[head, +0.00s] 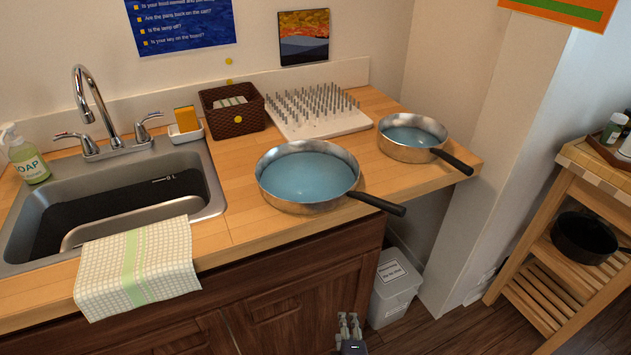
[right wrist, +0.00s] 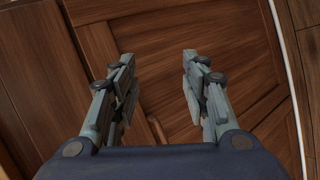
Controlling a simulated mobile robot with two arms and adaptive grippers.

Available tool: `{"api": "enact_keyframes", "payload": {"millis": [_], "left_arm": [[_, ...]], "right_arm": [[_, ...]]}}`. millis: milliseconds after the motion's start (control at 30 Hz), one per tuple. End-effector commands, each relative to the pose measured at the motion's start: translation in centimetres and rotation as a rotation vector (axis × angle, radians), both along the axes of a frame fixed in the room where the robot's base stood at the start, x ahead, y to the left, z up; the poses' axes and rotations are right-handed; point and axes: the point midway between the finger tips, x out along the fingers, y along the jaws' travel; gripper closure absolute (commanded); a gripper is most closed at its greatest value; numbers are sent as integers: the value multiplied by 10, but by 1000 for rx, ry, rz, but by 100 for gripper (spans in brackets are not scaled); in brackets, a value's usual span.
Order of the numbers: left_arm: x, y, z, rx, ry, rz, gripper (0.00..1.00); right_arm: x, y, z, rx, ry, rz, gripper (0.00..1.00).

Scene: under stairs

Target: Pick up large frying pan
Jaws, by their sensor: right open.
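The large frying pan (head: 308,177) is silver with a blue-grey inside and stands on the wooden counter, right of the sink. Its black handle (head: 377,204) points right and sticks out over the counter's front edge. A smaller pan (head: 411,137) of the same kind stands behind it to the right, its black handle pointing right. My right gripper (head: 349,322) is low in front of the cabinet, below the counter and apart from the pan. In the right wrist view the gripper (right wrist: 158,90) is open and empty, facing the wooden cabinet door. My left gripper is not in view.
The sink (head: 118,205) with a draped towel (head: 138,266) is at left. A drying rack (head: 316,112) and a wicker basket (head: 232,107) stand behind the large pan. A bin (head: 395,287) is on the floor by the cabinet. A wooden cart (head: 566,200) stands at right.

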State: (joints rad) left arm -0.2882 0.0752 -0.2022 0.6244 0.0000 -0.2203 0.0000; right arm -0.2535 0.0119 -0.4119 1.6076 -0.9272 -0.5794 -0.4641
Motion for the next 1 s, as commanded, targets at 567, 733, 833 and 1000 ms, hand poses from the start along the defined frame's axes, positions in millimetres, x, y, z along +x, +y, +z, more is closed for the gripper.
{"api": "enact_keyframes", "payload": {"millis": [567,733,833,1000], "left_arm": [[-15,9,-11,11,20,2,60],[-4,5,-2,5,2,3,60],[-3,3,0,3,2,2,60],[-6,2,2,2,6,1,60]], "right_arm": [[34,-31,310,-439,-568,-121,58],[61,-39,313,-440,-567,-120,58],[72,-41,313,-439,-568,-118,58],[84,-44,313,-438,-567,-119,58]]}}
